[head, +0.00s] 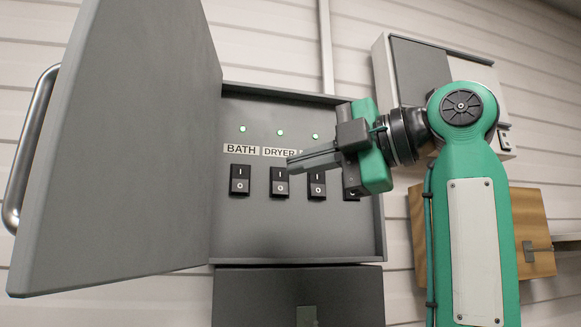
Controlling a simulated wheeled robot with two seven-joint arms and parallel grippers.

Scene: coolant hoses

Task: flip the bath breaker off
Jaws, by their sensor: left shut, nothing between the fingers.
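The bath breaker (240,180) is a black rocker switch marked I above and O below, under the BATH label (241,149) in the open grey panel. The green lamp (242,128) above it is lit. I cannot tell clearly which half of the rocker is pressed in. My left gripper (291,162) is shut and empty. Its fingers point left, and their tips appear in front of the panel to the right of the bath breaker, over the edge of the DRYER label (279,152). The gripper is apart from the bath breaker. My right gripper is not in view.
The dryer breaker (279,181) and another breaker (317,185) stand to the right; my gripper partly hides a further one. The open panel door (125,140) with its metal handle (28,150) blocks the left side. A grey-white box (480,70) hangs at upper right.

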